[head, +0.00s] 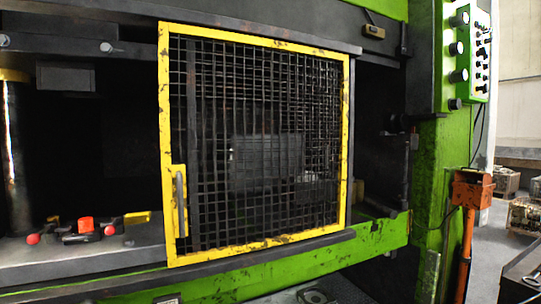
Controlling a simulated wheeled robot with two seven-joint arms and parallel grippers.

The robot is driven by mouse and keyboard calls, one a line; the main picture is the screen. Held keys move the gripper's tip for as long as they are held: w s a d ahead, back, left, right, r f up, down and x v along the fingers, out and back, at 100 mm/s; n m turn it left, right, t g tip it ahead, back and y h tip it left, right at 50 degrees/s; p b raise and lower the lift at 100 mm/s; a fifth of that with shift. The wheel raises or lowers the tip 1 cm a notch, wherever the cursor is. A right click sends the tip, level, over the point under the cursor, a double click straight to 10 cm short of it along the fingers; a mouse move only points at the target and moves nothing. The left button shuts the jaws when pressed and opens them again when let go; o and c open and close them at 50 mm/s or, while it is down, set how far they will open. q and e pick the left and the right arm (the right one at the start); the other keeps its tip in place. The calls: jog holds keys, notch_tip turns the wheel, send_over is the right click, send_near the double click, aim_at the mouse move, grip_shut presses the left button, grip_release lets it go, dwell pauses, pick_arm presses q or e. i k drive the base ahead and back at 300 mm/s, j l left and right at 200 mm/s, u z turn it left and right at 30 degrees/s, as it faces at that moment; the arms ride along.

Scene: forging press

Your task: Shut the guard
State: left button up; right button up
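The guard (166,100) is a yellow-framed panel of dark wire mesh on the front of a green press. It has a grey vertical handle (180,205) low on its left side. The guard covers the middle of the press opening. The opening is uncovered to the left of the guard, and a narrower dark gap shows to its right. Neither of my grippers is in the head view.
A dark rail (260,40) runs above the guard and a ledge (270,255) below it. Red-knobbed parts (85,228) lie on the grey bed at left. A control panel (470,48) and an orange post (470,200) stand at right.

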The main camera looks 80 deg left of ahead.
aim_at(174, 177)
jog(key=u, duration=2.4)
